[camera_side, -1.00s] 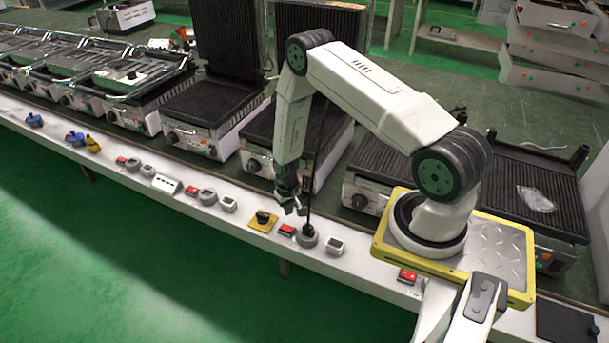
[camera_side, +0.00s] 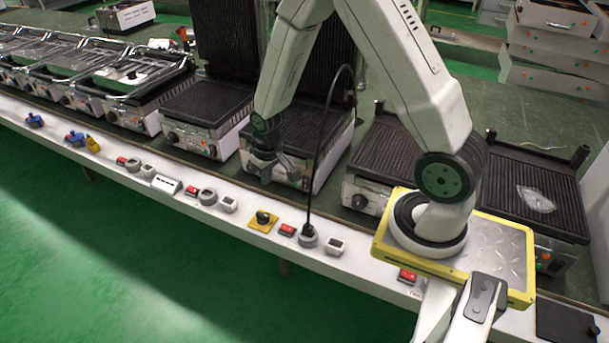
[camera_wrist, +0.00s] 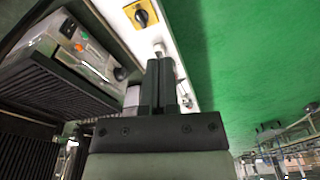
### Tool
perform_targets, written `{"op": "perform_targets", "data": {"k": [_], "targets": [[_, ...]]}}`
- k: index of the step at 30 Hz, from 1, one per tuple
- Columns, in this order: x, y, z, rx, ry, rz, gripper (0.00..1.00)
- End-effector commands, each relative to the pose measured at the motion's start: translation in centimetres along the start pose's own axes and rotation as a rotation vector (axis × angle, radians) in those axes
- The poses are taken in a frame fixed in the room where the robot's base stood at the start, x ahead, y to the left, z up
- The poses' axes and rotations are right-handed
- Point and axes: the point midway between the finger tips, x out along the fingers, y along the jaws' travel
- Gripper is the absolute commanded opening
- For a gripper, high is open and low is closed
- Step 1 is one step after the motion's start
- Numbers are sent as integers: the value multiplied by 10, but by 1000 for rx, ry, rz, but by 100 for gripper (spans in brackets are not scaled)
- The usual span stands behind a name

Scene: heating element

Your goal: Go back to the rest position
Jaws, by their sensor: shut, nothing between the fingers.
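My gripper (camera_side: 268,167) hangs below my raised arm in the side view, in front of a ribbed contact grill (camera_side: 300,135) and above the back edge of the white rail. Its fingers are shut and empty. In the wrist view the two dark fingers (camera_wrist: 160,85) lie close together over the white rail, with a yellow switch plate (camera_wrist: 142,14) ahead of them. A black cable (camera_side: 318,150) arches from the arm's side down to a round grey socket (camera_side: 308,238) on the rail.
The white rail (camera_side: 180,205) carries red switches (camera_side: 287,230), a yellow rotary switch (camera_side: 263,220) and small white sockets (camera_side: 335,246). Several grills stand in a row behind it, some with raised lids close to my arm. The green floor (camera_side: 120,260) in front is clear.

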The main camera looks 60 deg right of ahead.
Motion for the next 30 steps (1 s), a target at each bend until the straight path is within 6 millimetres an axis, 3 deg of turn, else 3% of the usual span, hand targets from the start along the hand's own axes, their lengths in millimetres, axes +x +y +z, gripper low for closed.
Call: {"op": "perform_targets", "data": {"k": [6, 15, 24, 30], "targets": [[-45, -20, 19, -70, 34, -9, 0], [-93, -40, 56, -163, 74, -23, 0], [-120, -50, 90, -233, 105, -36, 0], [-124, -51, 98, -248, 109, -38, 0]]}}
